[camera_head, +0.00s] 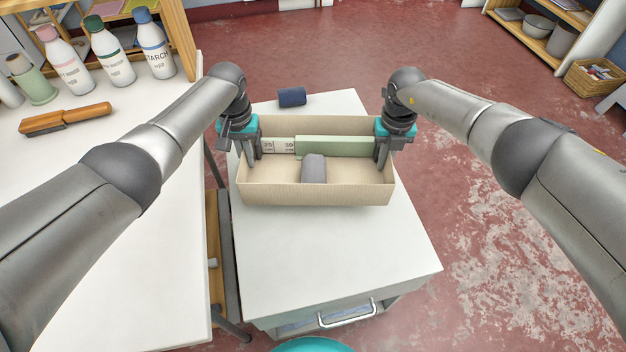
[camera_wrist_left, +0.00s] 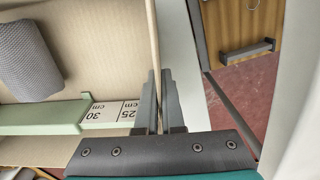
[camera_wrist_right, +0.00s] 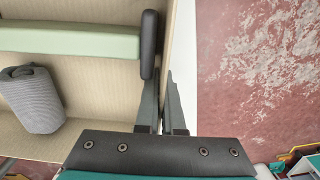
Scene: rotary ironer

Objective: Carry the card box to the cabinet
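The card box (camera_head: 318,190) is a tan, open-topped box over the white top of a small cabinet (camera_head: 330,255). I cannot tell whether its base touches that top. Inside are a green bar (camera_head: 335,146) with a white 25–30 cm scale and a grey roll (camera_head: 314,170). My left gripper (camera_head: 250,160) is shut on the box's left wall, which also shows between its fingers in the left wrist view (camera_wrist_left: 160,125). My right gripper (camera_head: 382,158) is shut on the right wall, between its fingers in the right wrist view (camera_wrist_right: 162,125).
A dark blue roll (camera_head: 292,97) lies on the white top behind the box. A white table (camera_head: 120,220) on the left holds several bottles (camera_head: 110,50) and a wooden-handled brush (camera_head: 65,118). Red floor is open at right; a shelf and basket (camera_head: 597,78) stand far right.

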